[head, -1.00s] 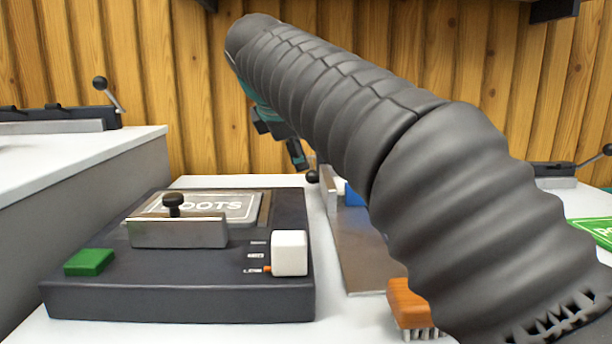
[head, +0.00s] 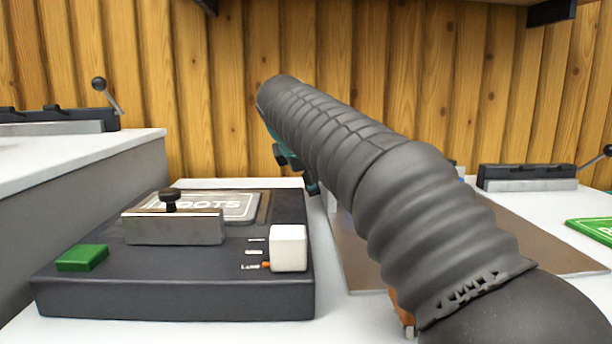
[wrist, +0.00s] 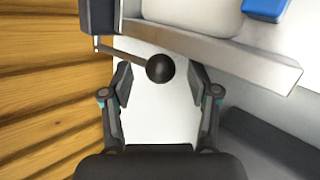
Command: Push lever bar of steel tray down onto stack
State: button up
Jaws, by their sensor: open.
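In the wrist view my gripper (wrist: 161,82) is open, and its two fingers stand on either side of a round black knob (wrist: 160,68). I cannot tell whether they touch it. The knob ends a thin lever bar (wrist: 122,53) that runs from the side of a dark block (wrist: 99,16). A pale steel edge of the tray (wrist: 225,50) crosses above the knob, with a white stack (wrist: 192,14) behind it. In the head view my gripper (head: 313,187) is mostly hidden by my arm, which also covers the knob and lever.
A dark machine (head: 175,285) with a green button (head: 82,257) and white knob (head: 289,248) stands left of my arm. Similar lever clamps stand at far left (head: 60,127) and right (head: 530,185). A blue item (wrist: 265,8) lies beyond the steel edge. A wooden wall (head: 430,60) closes the back.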

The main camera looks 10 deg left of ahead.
grip_shut()
jog(key=shift+r, duration=0.1)
